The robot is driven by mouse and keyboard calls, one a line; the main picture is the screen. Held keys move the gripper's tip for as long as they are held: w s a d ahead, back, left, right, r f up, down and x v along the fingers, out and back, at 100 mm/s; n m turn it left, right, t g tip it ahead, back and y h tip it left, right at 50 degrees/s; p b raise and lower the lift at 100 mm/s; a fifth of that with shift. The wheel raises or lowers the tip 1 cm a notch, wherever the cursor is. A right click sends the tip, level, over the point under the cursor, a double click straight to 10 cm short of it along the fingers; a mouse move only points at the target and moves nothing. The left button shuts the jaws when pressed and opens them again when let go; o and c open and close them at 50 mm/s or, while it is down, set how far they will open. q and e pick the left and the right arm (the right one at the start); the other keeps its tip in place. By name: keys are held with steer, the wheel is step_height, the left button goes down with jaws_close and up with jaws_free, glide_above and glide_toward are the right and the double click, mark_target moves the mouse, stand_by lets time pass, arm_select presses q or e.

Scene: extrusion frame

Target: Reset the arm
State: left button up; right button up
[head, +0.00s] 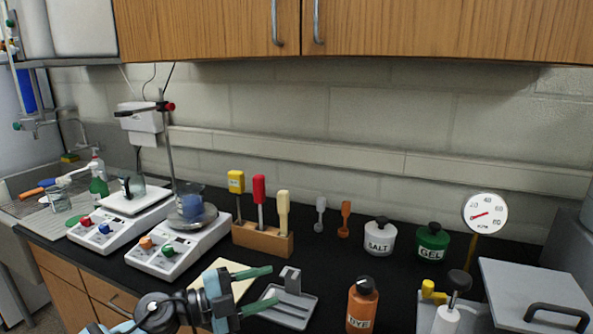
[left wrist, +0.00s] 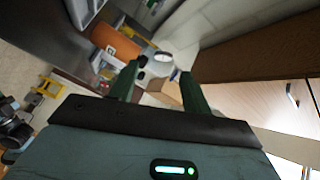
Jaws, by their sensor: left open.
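My left gripper (head: 265,288) comes in from the lower left of the head view. Its two green fingers are spread apart and point right, with nothing between them. It is above the front of the black counter, near a grey tray (head: 298,312) and a pale sheet (head: 232,268). In the left wrist view the two green fingers (left wrist: 157,88) stand apart and empty, with an orange bottle (left wrist: 115,40) beyond them. My right gripper does not show in either view.
An orange bottle (head: 362,308) stands to the right of the tray. A wooden rack (head: 262,240) with coloured-handled tools and two hotplates (head: 178,248) are behind and left. Salt (head: 380,240) and gel (head: 432,243) jars stand at the back. A grey lidded box (head: 530,290) is at right.

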arm_select(q)
steer(key=s+a+f+n+t+y, duration=0.4)
steer(key=s+a+f+n+y, duration=0.25)
steer(key=n, duration=0.45)
steer(key=s+a+f+n+t+y, duration=0.35)
steer(key=a+f+n+y, duration=0.25)
steer(key=f+n+y, duration=0.4)
steer(key=s+a+f+n+g, duration=0.1)
steer(key=s+f+g, duration=0.25)
steer(key=s, duration=0.65)
steer(key=s+a+f+n+g, duration=0.1)
steer(key=s+a+f+g, duration=0.1)
steer(key=s+g, duration=0.5)
steer(key=s+a+f+n+g, duration=0.1)
steer(key=s+f+g, duration=0.15)
steer(key=s, duration=0.95)
steer(key=w+d+f+t+h, duration=0.2)
steer(key=w+f+t, duration=0.4)
steer(key=f, duration=0.4)
steer(key=shift+w+d+t, duration=0.3)
steer(key=shift+d+t, duration=0.1)
steer(key=shift+t, duration=0.35)
